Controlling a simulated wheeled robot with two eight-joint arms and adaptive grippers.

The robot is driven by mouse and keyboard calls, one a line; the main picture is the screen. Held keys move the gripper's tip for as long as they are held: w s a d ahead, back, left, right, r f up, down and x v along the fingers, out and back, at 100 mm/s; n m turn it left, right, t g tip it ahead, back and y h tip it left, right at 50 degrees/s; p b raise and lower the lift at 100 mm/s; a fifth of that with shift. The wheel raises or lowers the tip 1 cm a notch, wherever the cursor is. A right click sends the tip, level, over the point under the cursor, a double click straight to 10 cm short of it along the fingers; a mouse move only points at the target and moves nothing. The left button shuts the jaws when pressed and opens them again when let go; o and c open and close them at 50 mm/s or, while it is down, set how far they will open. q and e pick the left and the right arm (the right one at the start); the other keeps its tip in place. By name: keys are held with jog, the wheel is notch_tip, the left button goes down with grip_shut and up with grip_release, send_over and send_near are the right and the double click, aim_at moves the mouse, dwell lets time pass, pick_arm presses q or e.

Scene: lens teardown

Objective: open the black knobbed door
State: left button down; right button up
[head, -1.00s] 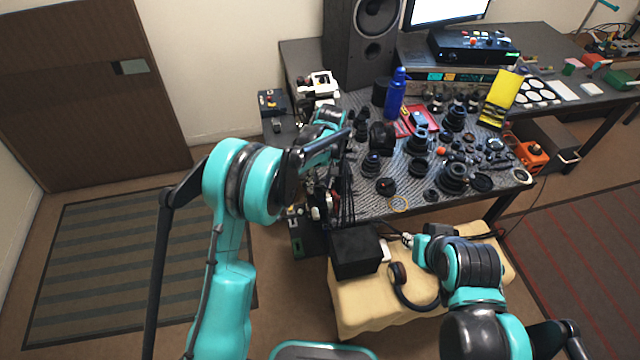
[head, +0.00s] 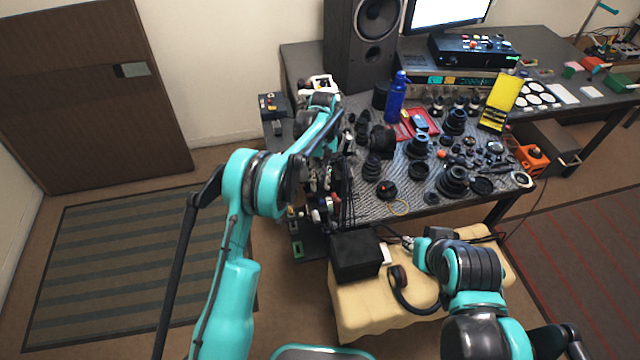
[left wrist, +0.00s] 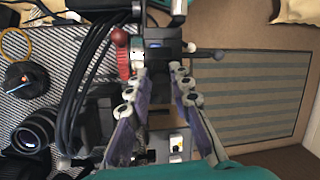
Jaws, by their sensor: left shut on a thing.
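My left gripper (head: 320,186) hangs at the left end of the bench. In the left wrist view its two fingers (left wrist: 163,62) stand slightly apart, with a dark part (left wrist: 165,48) between their tips; it looks like the black knobbed door, though its edges are hard to make out. A rod with a black knob (left wrist: 218,54) sticks out to the right of it. A red knob (left wrist: 120,35) is to its left. My right gripper (head: 409,243) is low by the cloth-covered stand, too small to tell open from shut.
The bench (head: 420,205) carries many lens parts and a blue bottle (head: 396,100). Black cables (left wrist: 85,85) hang close beside the left fingers. A black box (head: 355,254) and headphones (head: 398,280) lie on the cloth (head: 350,310). The striped mat (head: 120,265) is clear.

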pick_arm(q)
jog(key=shift+w+a+g, duration=0.1)
jog(key=shift+w+g, duration=0.2)
jog(key=shift+g, duration=0.2)
jog(key=c, duration=1.3)
grip_release()
jog(key=shift+c, duration=0.2)
jog(key=v, duration=0.7)
jog(key=shift+r, duration=0.2)
jog(key=shift+w+a, duration=0.1)
jog(key=shift+w, duration=0.05)
